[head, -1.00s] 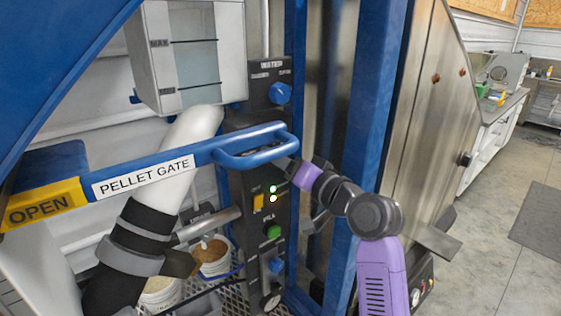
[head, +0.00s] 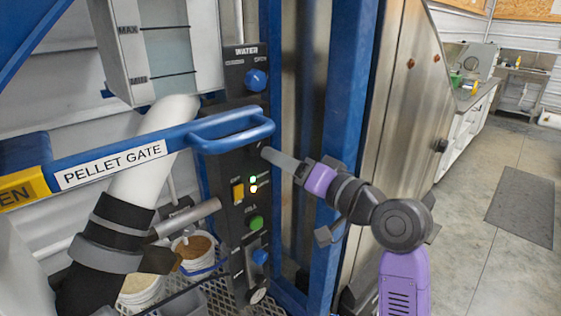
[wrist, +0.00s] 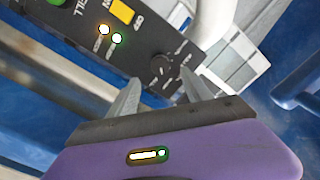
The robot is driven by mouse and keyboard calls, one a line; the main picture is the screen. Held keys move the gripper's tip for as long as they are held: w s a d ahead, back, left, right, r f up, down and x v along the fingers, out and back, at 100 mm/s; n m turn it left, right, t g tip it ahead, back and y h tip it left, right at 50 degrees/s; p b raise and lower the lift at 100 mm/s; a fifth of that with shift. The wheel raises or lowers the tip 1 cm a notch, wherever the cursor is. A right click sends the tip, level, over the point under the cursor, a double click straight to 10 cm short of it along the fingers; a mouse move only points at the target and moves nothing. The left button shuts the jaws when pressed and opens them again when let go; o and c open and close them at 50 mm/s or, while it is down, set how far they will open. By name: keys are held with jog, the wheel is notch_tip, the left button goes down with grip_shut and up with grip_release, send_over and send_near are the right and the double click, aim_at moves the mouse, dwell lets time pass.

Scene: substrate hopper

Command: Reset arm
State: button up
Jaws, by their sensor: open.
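My arm is purple and dark grey, reaching in from the right in the head view. My gripper (head: 272,155) points left at the black control panel (head: 233,198), just below the blue pellet gate handle (head: 240,130). In the wrist view my gripper (wrist: 157,90) shows two grey fingers apart with nothing between them. A black knob (wrist: 161,66) on the panel lies beyond the fingertips. Whether a finger touches the panel cannot be told.
The panel carries a blue water knob (head: 256,80), a yellow switch (head: 237,192) and a green button (head: 256,223). A blue frame post (head: 340,130) stands close behind my arm. White buckets (head: 196,252) sit lower left. Open floor (head: 480,260) lies at right.

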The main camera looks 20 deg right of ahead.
jog(key=s+d+f+h, duration=0.1)
jog(key=s+f+h, duration=0.15)
jog(key=f, duration=0.45)
jog(key=s+f+h, duration=0.1)
jog(key=s+f, duration=0.3)
jog(key=f, duration=0.4)
jog(key=s+f+g+h, duration=0.1)
jog(key=s+f, duration=0.4)
jog(key=s, duration=0.3)
jog(key=s+f+g+h, duration=0.1)
jog(key=s+f, duration=0.5)
jog(key=s, duration=0.3)
jog(key=s+a+r+n, duration=0.1)
jog(key=s+a+n, duration=0.1)
jog(key=s, duration=0.8)
jog(key=s+a+r+n, duration=0.1)
jog(key=s+a+n, duration=0.1)
jog(key=s, duration=0.8)
jog(key=shift+s+a+r+n, duration=0.15)
jog(key=shift+s+a+n, duration=0.05)
jog(key=shift+s+n, duration=0.1)
jog(key=shift+c, duration=0.4)
